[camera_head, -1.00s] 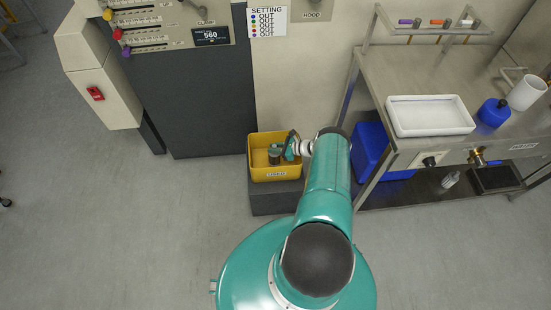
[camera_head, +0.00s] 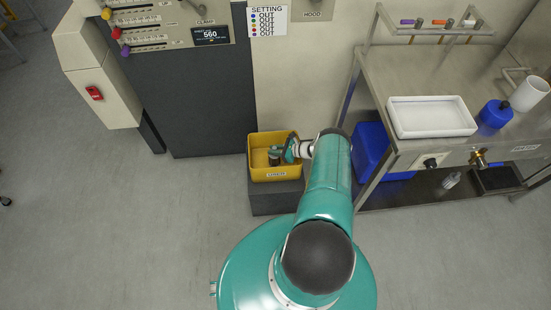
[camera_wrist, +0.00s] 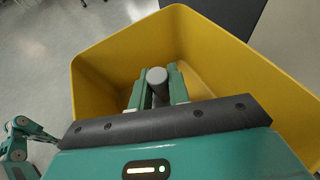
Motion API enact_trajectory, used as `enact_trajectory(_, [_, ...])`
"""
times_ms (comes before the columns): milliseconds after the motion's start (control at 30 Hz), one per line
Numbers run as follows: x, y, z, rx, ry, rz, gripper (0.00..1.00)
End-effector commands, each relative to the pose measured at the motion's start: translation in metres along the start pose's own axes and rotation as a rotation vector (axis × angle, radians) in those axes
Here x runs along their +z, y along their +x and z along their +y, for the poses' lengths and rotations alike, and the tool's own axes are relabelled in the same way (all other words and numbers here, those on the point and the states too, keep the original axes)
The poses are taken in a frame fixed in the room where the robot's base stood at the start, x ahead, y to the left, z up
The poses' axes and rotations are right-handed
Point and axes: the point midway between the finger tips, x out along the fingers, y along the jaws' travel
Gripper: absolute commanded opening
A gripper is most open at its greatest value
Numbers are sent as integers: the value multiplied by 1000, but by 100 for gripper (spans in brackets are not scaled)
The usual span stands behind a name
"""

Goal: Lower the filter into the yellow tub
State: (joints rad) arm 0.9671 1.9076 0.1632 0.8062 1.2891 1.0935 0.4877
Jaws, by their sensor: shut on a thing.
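The yellow tub (camera_head: 259,172) stands on a dark grey block beside the machine, with a white label on its front. In the wrist view its walls (camera_wrist: 100,85) surround my gripper on the far side and both sides. My gripper (camera_wrist: 157,90) is shut on the filter (camera_wrist: 156,75), a grey cylinder with a pale round end, held between the two teal fingers. In the head view the filter (camera_head: 274,158) shows small and dark within the tub's outline, below my gripper (camera_head: 279,151). Whether the filter touches the tub's floor I cannot tell.
The grey machine panel (camera_head: 208,110) rises behind left. Open floor lies left.

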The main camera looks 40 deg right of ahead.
Motion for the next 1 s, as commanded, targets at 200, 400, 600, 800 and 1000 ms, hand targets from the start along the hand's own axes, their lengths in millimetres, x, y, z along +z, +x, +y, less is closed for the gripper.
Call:
enact_trajectory(200, [-3,2,3,1,1,-1,0])
enact_trajectory(400, [-3,2,4,1,0,-1,0])
enact_trajectory(600, [-3,2,4,1,0,-1,43])
enact_trajectory(800, [-3,2,4,1,0,0,43])
enact_trajectory(1000, [2,-1,2,-1,-1,-1,43])
